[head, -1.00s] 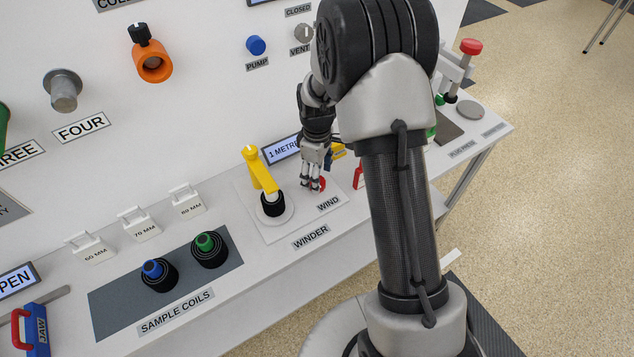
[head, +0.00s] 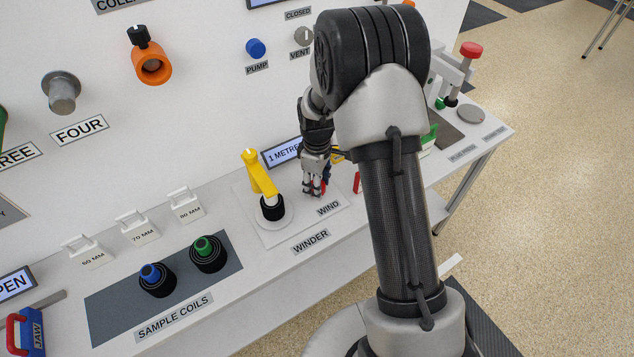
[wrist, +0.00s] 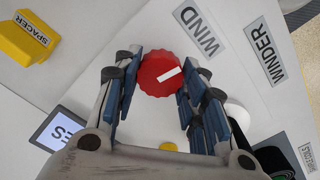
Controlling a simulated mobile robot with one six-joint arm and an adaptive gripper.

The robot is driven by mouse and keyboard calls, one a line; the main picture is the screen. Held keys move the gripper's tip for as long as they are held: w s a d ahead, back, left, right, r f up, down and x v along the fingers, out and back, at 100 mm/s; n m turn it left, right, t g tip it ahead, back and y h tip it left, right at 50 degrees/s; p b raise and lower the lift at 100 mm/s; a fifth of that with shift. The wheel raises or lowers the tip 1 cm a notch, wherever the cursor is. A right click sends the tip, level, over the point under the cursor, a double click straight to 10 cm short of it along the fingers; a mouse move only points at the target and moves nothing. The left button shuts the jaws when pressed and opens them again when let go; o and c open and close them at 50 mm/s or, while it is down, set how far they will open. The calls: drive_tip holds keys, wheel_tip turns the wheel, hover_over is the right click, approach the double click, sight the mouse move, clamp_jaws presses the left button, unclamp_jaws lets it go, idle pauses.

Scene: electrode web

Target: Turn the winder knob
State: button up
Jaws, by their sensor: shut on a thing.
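The winder knob is a red, scalloped disc with a white mark on top, between my fingertips in the wrist view (wrist: 160,75). In the head view only a little of its red shows beside my fingers. My gripper (head: 313,190) points down over the winder plate (head: 290,226); it also shows in the wrist view (wrist: 158,82). Its blue-padded fingers are shut on the knob from both sides. The WIND label (wrist: 200,33) lies beside the knob. The winder's yellow arm (head: 260,177) leans over a black coil (head: 271,207), left of my gripper.
A display (head: 283,153) reading "1 METRE" stands behind. Sample coils with blue (head: 150,273) and green (head: 204,246) tops sit on a grey mat at front left. A yellow spacer (wrist: 25,40) shows in the wrist view. My arm hides part of the bench to the right.

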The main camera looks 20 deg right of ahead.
drive_tip(key=c, duration=0.3)
drive_tip(key=shift+c, duration=0.2)
drive_tip(key=shift+m, duration=0.4)
drive_tip(key=m+p, duration=0.1)
drive_tip(key=m, duration=0.2)
drive_tip(key=shift+m+p, duration=0.3)
drive_tip(key=shift+m, duration=0.1)
drive_tip(key=m+p, duration=0.1)
drive_tip(key=m, duration=0.3)
drive_tip(key=m+p, duration=0.1)
drive_tip(key=m, duration=0.4)
drive_tip(key=shift+m, duration=0.4)
drive_tip(key=m, duration=0.4)
drive_tip(key=shift+m+p, duration=0.3)
